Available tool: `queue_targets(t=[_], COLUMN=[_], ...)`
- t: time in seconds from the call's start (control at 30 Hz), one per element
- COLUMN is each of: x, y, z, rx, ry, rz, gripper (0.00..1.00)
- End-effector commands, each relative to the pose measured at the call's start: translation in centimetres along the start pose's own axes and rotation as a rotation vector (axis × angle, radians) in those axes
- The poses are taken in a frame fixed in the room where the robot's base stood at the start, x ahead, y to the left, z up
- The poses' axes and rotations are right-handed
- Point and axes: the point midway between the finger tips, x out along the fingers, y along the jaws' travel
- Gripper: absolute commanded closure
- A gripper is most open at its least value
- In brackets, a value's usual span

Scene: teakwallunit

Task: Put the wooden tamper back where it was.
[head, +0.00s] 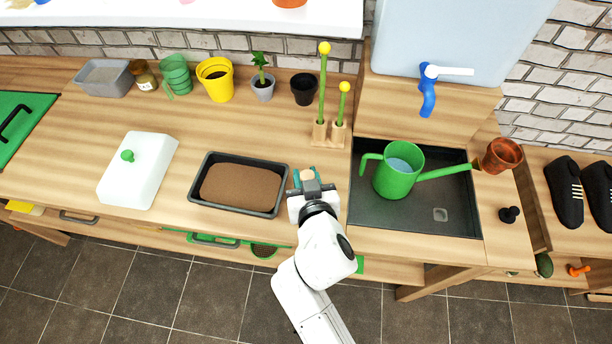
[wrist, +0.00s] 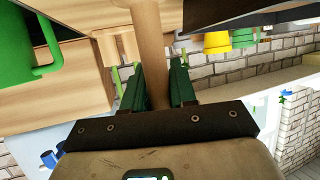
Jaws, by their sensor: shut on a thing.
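My gripper (head: 310,184) is over the wooden counter, between the black soil tray (head: 282,190) and the sink. It is shut on the wooden tamper; in the wrist view the tamper's round, light-brown handle (wrist: 151,50) stands between my green fingers (wrist: 157,85). In the head view only a small part of the tamper (head: 308,175) shows at my fingertips.
A wooden stand (head: 328,138) with two green, yellow-topped tools is behind my gripper. A green watering can (head: 398,180) stands in the black sink (head: 455,222) to the right. A white lidded box (head: 140,175) is left of the tray. Pots line the back.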

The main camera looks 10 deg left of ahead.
Motion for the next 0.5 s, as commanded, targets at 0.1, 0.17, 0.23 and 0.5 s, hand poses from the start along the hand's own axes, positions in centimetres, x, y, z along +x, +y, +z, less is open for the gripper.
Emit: queue_targets(t=[0.1, 0.17, 0.23, 0.5], x=[0.17, 0.1, 0.1, 0.09], y=[-0.01, 0.0, 0.0, 0.0], z=[0.43, 0.26, 0.26, 0.25], rx=[0.0, 0.0, 0.0, 0.0], ry=[0.0, 0.0, -0.001, 0.0], rz=[0.0, 0.0, 0.0, 0.0], gripper=[1.0, 0.68, 0.61, 0.48])
